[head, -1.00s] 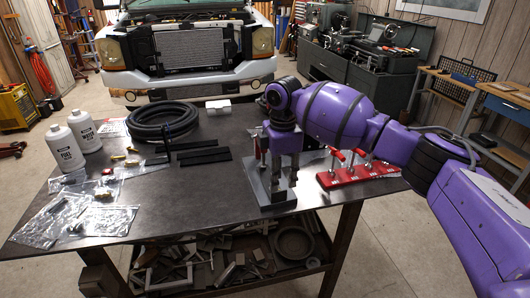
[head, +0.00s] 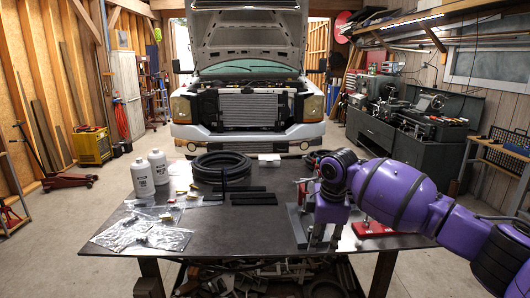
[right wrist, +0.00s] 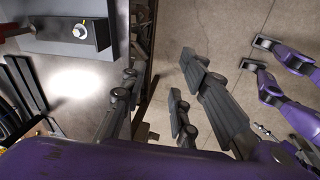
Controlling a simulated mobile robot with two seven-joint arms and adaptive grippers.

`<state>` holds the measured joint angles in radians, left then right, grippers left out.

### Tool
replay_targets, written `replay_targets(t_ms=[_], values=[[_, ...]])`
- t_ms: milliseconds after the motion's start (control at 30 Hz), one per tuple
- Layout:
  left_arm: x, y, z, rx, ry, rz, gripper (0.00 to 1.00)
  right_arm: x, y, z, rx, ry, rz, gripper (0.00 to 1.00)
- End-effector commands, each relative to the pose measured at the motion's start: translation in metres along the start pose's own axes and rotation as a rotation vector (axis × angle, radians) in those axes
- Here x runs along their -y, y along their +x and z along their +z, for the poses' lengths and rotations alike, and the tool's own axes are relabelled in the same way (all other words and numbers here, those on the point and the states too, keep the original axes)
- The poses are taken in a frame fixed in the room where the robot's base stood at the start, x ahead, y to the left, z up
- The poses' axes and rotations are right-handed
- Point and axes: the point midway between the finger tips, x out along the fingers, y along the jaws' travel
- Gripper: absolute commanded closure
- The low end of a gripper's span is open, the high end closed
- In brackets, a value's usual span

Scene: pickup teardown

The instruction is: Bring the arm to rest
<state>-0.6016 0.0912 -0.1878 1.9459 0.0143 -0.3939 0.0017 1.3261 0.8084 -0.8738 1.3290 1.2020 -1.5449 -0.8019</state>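My right arm (head: 395,195) is purple and reaches in from the right over the front right of the dark workbench (head: 225,230). Its gripper (head: 324,238) points down by the bench's front edge, beside a grey block-like fixture (head: 297,225). In the right wrist view the fingers of this gripper (right wrist: 155,105) stand apart with nothing between them. The bench edge and the floor show below them. The grey fixture with its bolt (right wrist: 80,32) is at the upper left there, apart from the fingers. My left gripper is not in view.
A red clamp base (head: 372,229) stands just right of the gripper. A truck (head: 248,105) stands behind. The bench's front middle is clear.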

Motion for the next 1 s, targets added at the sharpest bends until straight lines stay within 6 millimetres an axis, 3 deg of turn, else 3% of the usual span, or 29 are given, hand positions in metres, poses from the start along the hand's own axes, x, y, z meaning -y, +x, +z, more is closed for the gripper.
replay_targets(t_ms=[67,167,300,433,600,733,867,1000], values=[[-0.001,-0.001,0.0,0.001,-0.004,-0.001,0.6,-0.022,-0.011,-0.02,-0.043,0.034,0.114,0.72],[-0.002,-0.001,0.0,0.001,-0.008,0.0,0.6,-0.038,-0.005,-0.051,-0.131,0.09,0.244,0.72],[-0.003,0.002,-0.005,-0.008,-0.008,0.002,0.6,-0.036,0.021,-0.088,-0.274,0.174,0.358,0.72],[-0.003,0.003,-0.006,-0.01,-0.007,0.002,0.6,-0.02,0.048,-0.112,-0.405,0.256,0.417,0.72],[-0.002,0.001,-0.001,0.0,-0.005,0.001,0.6,0.023,0.089,-0.132,-0.597,0.412,0.463,0.72],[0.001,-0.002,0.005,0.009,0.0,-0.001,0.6,0.067,0.116,-0.129,-0.728,0.567,0.49,0.72],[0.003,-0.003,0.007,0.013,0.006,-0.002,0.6,0.114,0.14,-0.108,-0.81,0.731,0.515,0.72],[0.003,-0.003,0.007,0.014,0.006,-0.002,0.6,0.173,0.165,-0.071,-0.84,0.904,0.544,0.72]])
